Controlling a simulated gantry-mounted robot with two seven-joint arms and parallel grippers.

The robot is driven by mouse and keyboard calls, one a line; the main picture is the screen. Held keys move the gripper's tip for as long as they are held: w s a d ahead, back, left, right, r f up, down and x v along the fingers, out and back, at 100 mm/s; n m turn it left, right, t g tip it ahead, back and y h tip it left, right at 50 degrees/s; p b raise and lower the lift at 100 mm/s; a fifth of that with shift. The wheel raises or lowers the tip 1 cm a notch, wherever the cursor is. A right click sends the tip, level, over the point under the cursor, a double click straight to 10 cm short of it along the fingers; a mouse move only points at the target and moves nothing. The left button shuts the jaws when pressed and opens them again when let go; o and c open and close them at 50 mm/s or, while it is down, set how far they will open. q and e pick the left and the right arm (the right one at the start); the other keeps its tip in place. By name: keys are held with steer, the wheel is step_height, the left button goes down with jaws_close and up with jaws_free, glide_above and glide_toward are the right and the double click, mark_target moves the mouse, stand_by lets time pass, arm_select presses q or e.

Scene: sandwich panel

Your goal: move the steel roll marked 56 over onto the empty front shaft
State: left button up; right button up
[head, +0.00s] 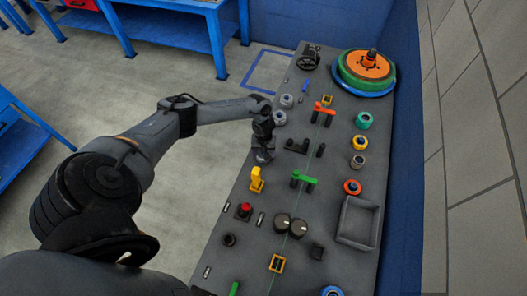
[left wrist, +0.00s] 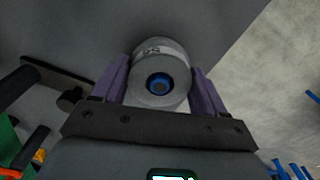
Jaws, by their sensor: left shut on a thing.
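My left gripper (head: 263,158) is over the left edge of the grey panel. In the left wrist view, its two purple fingers (left wrist: 159,88) are shut on the sides of a steel roll (left wrist: 165,72). The roll has an upside-down 56 on its rim and a dark centre with a blue ring. In the head view the held roll is hidden by the gripper. A dark base with short pegs (head: 297,145) stands just right of the gripper. I cannot tell which peg is the front shaft. My right gripper is not in view.
Two grey rolls (head: 287,100) sit behind the gripper. An orange handle (head: 323,108) and a green handle (head: 304,181) stand on the panel. A yellow part (head: 257,178) is close in front of the gripper. A grey tray (head: 372,205) lies at the right edge.

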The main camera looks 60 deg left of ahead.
arm_select(q)
steer(key=shift+f, duration=0.25)
steer(key=o, duration=1.3)
steer(key=shift+o, duration=0.2)
steer(key=shift+r, duration=0.1)
step_height(320, 180, up, 5)
steer(key=p, duration=0.6)
step_height(320, 180, up, 5)
steer(key=p, duration=0.6)
steer(key=shift+r, duration=0.15)
